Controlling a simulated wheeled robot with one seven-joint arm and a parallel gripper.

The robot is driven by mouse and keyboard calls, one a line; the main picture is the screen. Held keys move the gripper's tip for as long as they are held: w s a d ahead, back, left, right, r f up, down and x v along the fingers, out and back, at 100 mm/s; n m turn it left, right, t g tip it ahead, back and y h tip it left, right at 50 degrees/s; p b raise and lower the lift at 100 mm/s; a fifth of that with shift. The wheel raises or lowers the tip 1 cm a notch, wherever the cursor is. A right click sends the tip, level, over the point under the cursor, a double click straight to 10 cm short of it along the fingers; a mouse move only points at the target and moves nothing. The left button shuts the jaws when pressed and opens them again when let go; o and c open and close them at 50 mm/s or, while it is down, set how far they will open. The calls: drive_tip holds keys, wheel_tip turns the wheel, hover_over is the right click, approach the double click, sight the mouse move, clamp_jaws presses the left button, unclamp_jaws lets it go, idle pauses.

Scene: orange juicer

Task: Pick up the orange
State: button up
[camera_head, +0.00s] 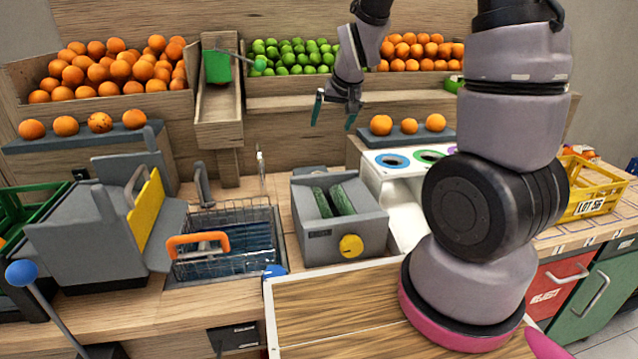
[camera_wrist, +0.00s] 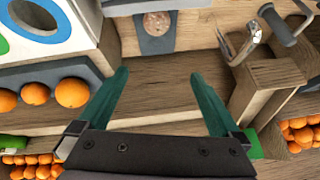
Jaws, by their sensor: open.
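Several oranges are in view. Three sit in a row on a grey tray on the right side of the back counter: a left orange (camera_head: 381,124), a middle orange (camera_head: 409,126) and a right orange (camera_head: 435,122). In the wrist view, oranges (camera_wrist: 72,92) sit on a grey tray at the left, outside the jaws. Another row (camera_head: 99,122) is on a grey tray at the far left. My gripper (camera_head: 334,110) is open and empty, raised in front of the back boards, left of the right-hand tray.
Piled oranges (camera_head: 120,68) and limes (camera_head: 290,55) fill crates behind. A grey machine with a yellow knob (camera_head: 351,245) stands below my gripper. A wire basket (camera_head: 225,240) is left of it. A yellow crate (camera_head: 590,190) is at the right. A wooden board (camera_head: 340,310) lies in front.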

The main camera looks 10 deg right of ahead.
drive_tip(key=n+h, duration=0.1)
drive_tip(key=n, duration=0.1)
approach(318, 172)
wheel_tip(318, 172, down, 3)
drive_tip(key=x, duration=1)
drive_tip(key=c, duration=1.2)
wheel_tip(318, 172, up, 10)
drive_tip(key=shift+r, duration=0.1)
drive_tip(key=shift+c, duration=0.2)
